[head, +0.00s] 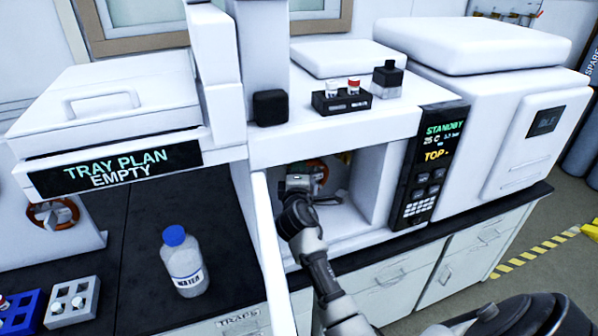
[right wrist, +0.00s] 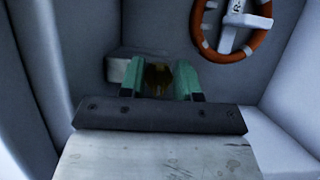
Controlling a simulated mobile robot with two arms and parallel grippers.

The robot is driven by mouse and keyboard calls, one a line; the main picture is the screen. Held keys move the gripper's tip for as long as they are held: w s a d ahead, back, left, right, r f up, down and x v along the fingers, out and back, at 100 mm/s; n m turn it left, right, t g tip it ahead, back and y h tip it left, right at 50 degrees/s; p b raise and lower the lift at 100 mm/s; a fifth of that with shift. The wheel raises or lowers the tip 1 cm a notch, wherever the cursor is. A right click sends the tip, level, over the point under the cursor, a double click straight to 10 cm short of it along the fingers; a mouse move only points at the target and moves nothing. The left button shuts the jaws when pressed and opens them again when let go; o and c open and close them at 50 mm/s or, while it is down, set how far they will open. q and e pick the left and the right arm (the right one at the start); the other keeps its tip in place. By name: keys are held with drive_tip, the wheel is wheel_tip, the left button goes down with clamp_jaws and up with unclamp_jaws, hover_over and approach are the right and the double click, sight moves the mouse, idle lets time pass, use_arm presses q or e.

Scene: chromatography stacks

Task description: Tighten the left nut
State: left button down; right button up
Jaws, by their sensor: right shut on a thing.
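My right gripper (head: 301,182) reaches into the open white compartment (head: 363,185) of the middle instrument. In the right wrist view its two green fingers (right wrist: 159,82) are shut on a small brass-coloured nut (right wrist: 158,77), in front of a grey block (right wrist: 122,70) on the compartment's inner wall. The nut is dark and partly covered by the fingers. It is hidden behind my gripper in the head view. An orange ring-shaped coil (right wrist: 256,47) with a white tag hangs to the right of the nut. My left gripper is not in view.
The compartment's white door (head: 272,255) stands open just left of my right arm. A keypad panel (head: 430,165) reading STANDBY is on the right. A water bottle (head: 185,265) and racks (head: 72,302) stand on the black bench at left.

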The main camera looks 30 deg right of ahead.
drive_tip(key=shift+f, duration=0.1)
idle(0.5)
drive_tip(key=o, duration=0.5)
drive_tip(key=shift+o, duration=0.2)
